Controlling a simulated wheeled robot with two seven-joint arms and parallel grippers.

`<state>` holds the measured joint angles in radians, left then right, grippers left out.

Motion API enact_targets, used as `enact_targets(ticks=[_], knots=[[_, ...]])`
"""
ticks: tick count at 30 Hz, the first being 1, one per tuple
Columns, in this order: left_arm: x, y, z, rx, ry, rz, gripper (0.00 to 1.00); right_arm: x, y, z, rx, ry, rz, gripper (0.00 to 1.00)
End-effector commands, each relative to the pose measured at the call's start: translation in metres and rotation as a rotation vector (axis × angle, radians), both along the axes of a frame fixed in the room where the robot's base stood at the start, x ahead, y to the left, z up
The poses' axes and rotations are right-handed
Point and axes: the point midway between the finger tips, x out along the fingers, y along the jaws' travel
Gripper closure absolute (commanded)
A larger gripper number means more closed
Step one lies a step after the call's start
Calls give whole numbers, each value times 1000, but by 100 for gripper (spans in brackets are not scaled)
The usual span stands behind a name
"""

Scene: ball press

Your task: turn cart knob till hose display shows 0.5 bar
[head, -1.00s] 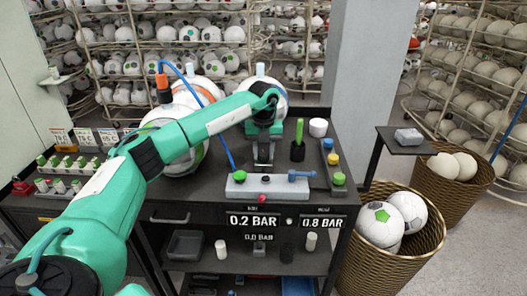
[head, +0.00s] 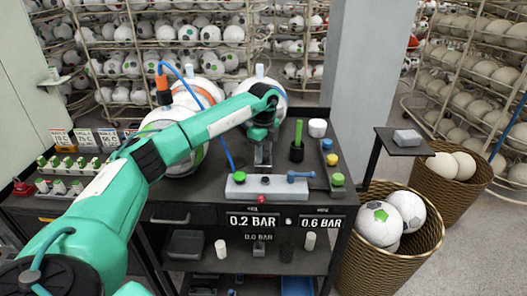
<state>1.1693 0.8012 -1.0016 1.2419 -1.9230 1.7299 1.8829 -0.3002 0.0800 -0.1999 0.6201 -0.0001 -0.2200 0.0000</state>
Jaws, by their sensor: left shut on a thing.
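The cart's grey control block (head: 250,190) lies on the front edge of the dark cart top. My left gripper (head: 263,166) points down over the block's middle, shut on the cart knob, which its fingers mostly hide. Below the block, on the cart front, a left display (head: 252,221) reads 0.2 BAR and a right display (head: 321,222) reads 0.6 BAR. The small captions over them are too blurred to read. A dim smaller reading below the left one looks like 0.0 BAR. My right gripper is out of view.
A blue-handled lever (head: 301,175) and a green knob (head: 240,177) flank the gripper on the block. A blue hose (head: 196,100) loops behind my left arm. A green marker-like post (head: 298,134) stands right of the gripper. A wicker basket (head: 412,252) of balls stands right of the cart.

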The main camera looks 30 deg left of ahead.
Motion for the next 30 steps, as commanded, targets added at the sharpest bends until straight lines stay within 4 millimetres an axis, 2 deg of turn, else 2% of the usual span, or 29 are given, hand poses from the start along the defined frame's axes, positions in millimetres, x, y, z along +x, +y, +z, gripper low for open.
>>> enact_targets(ticks=[15,22,30], knots=[[2,2,3,1,-5,449,87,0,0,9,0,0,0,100],[2,2,3,0,-5,570,87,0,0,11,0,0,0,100],[2,2,3,0,-5,632,87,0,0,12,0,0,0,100]])
